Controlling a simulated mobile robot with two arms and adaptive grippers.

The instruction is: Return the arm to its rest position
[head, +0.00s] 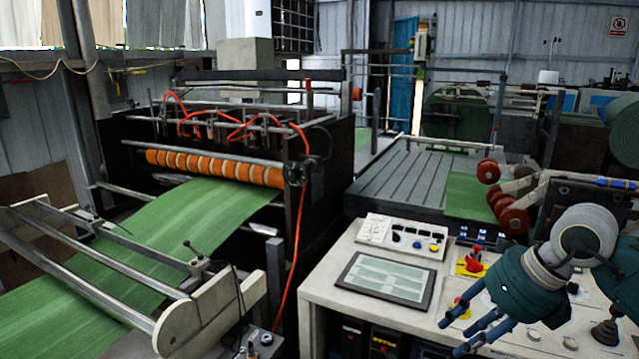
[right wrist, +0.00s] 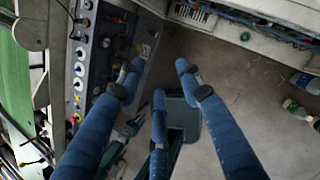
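My right gripper (head: 468,328) is at the lower right of the head view, above the right part of the control console (head: 345,245). Its dark teal body is tilted and its blue fingers point down and left. In the right wrist view the three fingers of this gripper (right wrist: 155,80) are spread apart, with nothing between them. The floor and the console's side show beyond them. My left gripper is not in the head view. A teal and dark jointed part behind the fingers in the right wrist view may belong to my left arm; its fingers cannot be made out.
The console carries a flat screen (head: 385,282), a red knob on a yellow plate (head: 471,263) and several buttons. Red rollers (head: 512,220) stand close behind the right arm. Green sheet (head: 185,222) runs through the machine at left. Bottles (right wrist: 300,112) stand on open floor (right wrist: 245,85).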

